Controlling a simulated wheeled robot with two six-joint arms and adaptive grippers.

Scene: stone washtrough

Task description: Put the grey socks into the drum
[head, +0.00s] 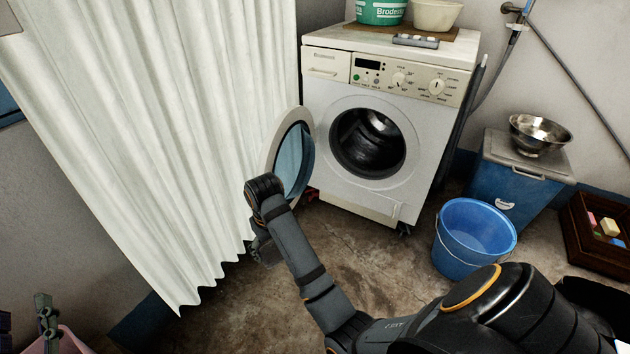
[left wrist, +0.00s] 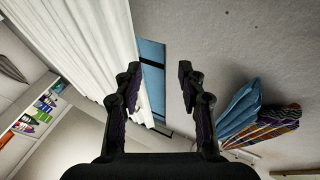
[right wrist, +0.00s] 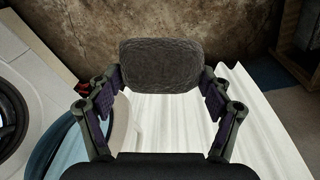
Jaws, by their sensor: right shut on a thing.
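The grey socks show as a dark grey, knitted, rounded bundle (right wrist: 160,62) in the right wrist view. My right gripper (right wrist: 161,88) is shut on them, with one finger at each side. In the head view my right arm reaches to the left of the washing machine (head: 330,190), beside its open door (head: 293,160), and the socks are hard to make out there. The drum (head: 368,142) is a dark round opening in the machine's front, with the door swung left. My left gripper (left wrist: 160,90) is open and empty in the left wrist view.
A white curtain (head: 150,130) hangs left of the machine, close to my right gripper. A blue bucket (head: 470,245) and a blue bin (head: 505,175) with a steel bowl (head: 540,133) stand at right. The floor before the machine is clear.

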